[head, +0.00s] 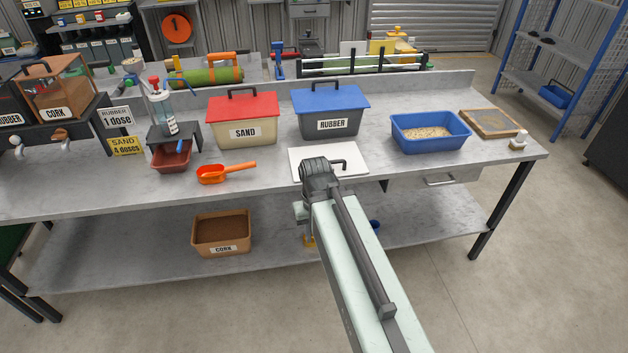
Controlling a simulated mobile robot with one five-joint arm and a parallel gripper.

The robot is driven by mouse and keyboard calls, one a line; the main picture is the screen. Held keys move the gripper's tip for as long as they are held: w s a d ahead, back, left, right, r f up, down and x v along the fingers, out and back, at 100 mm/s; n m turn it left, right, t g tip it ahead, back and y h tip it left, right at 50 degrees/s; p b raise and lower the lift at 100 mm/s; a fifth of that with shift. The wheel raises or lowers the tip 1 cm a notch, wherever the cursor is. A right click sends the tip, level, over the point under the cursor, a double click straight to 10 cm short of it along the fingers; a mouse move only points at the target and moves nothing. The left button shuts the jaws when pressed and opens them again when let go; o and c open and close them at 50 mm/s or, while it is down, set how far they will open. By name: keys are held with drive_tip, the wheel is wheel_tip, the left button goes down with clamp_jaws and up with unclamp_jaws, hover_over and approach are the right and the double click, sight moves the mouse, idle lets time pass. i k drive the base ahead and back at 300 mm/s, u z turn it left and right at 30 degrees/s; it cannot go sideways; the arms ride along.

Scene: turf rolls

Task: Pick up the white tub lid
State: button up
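The white tub lid (350,152) lies flat on the grey workbench, in front of the rubber tub. It has a dark bar handle (342,163) on top. My pale arm reaches up from the bottom of the head view, and its dark end joint covers the lid's front left part. The fingers of my gripper are hidden behind my arm, so I cannot see whether they touch the lid.
On the workbench (265,188) stand a red-lidded sand tub (242,132), a blue-lidded rubber tub (330,125), and a blue tray (430,146). An orange scoop (212,174) lies left of the lid. An open cork tub (221,249) sits on the lower shelf.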

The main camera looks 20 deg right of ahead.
sight(327, 155)
drive_tip(key=u, duration=0.15)
drive_tip(key=k, duration=0.85)
drive_tip(key=u, duration=1)
drive_tip(key=i, duration=2.2)
drive_tip(key=z, duration=0.25)
